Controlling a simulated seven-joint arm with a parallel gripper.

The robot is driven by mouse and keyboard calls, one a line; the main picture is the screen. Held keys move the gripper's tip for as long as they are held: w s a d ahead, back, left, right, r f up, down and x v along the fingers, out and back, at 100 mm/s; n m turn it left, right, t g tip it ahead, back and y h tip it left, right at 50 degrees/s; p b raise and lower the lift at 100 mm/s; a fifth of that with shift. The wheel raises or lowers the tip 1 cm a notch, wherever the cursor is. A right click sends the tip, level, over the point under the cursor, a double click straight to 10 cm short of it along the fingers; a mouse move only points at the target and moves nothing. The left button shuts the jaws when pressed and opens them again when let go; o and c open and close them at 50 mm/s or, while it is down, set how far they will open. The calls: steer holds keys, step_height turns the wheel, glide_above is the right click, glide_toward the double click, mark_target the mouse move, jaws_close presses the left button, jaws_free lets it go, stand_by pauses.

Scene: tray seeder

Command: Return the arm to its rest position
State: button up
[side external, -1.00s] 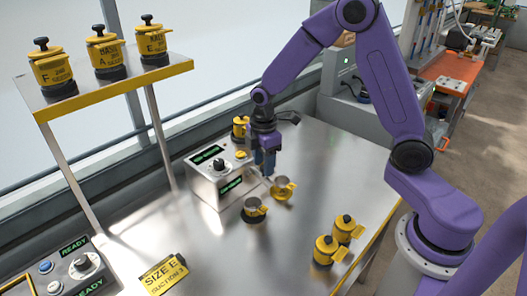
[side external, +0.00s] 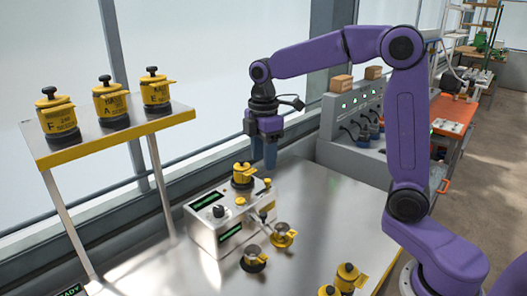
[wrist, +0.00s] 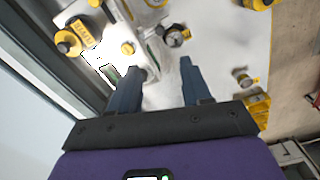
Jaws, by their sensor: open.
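My gripper (side external: 270,160) hangs from my purple arm with its dark blue fingers pointing down. It is in free air above the metal table (side external: 340,215), higher than the grey control box (side external: 205,232). In the wrist view the two fingers of my gripper (wrist: 168,65) stand apart with nothing between them. My arm is raised, with its upper link nearly level.
Two yellow canisters (side external: 347,276) are near the bottom edge. A shelf (side external: 110,138) holds three canisters at left.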

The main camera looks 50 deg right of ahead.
steer(key=shift+r, duration=0.4)
steer(key=shift+s, duration=0.1)
steer(key=s+f+m, duration=0.1)
steer(key=s+f, duration=0.2)
steer(key=s, duration=1.1)
steer(key=s+a+f+m, duration=0.1)
steer(key=s+f, duration=0.3)
steer(key=s, duration=1)
steer(key=shift+a, duration=0.15)
stand_by(0.3)
